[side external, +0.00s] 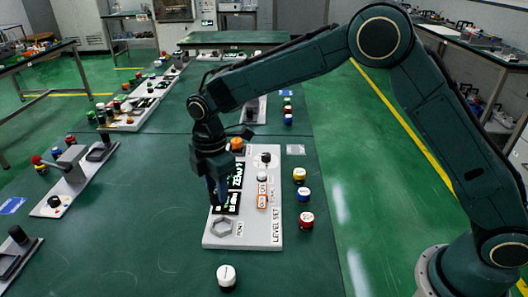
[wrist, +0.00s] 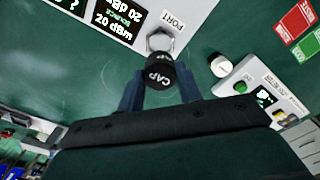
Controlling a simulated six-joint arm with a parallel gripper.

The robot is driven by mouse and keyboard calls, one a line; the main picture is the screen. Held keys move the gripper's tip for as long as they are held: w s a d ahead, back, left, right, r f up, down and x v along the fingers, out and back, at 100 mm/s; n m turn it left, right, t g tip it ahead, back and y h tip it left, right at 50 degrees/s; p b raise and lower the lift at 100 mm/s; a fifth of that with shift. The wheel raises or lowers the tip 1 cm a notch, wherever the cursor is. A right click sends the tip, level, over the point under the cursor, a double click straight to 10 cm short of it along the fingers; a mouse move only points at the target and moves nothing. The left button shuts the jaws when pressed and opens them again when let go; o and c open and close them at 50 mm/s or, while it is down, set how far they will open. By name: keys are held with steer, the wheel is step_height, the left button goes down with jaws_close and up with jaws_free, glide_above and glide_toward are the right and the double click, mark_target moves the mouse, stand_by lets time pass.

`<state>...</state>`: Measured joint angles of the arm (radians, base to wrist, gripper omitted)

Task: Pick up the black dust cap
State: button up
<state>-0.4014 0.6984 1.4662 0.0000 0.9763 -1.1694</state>
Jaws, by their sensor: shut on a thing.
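The black dust cap (wrist: 158,74), with white "CAP" lettering, is between the two blue fingertips of my gripper (wrist: 158,88) in the wrist view. My gripper is shut on it. In the side view my gripper (side external: 217,196) points down over the left edge of the light grey panel (side external: 262,232), and the cap cannot be made out clearly there. The silver hexagonal port (side external: 220,227) is on the panel near the "PORT" label, just in front of my gripper. In the wrist view the cap's edge overlaps the port (wrist: 160,40); I cannot tell whether they touch.
The panel carries displays, an orange knob (side external: 237,145) and a black-and-white knob (side external: 265,159). Loose yellow, blue and red caps (side external: 306,220) stand to its right. A white-topped cap (side external: 226,277) stands in front.

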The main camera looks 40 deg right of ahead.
step_height(320, 180, up, 10)
stand_by(0.4)
steer(key=shift+d+f, duration=0.1)
stand_by(0.4)
steer(key=w+d+f+m, duration=0.25)
steer(key=w+d, duration=0.35)
steer(key=d, duration=0.3)
steer(key=w+d+f+m, duration=0.2)
steer(key=w+d+f, duration=0.3)
steer(key=d, duration=0.5)
steer(key=w+d+f+m, duration=0.1)
steer(key=d+f+m, duration=0.15)
steer(key=d, duration=0.95)
steer(key=w+d+f+m, duration=0.15)
steer(key=d+f, duration=0.25)
steer(key=d, duration=0.8)
steer(key=shift+m, duration=0.25)
steer(key=shift+s+d+f, duration=0.1)
steer(key=shift+s+f, duration=0.05)
steer(key=shift+f, duration=1.85)
steer(key=shift+s+d+f, duration=0.1)
steer(key=shift+f, duration=1.85)
steer(key=shift+f, duration=0.15)
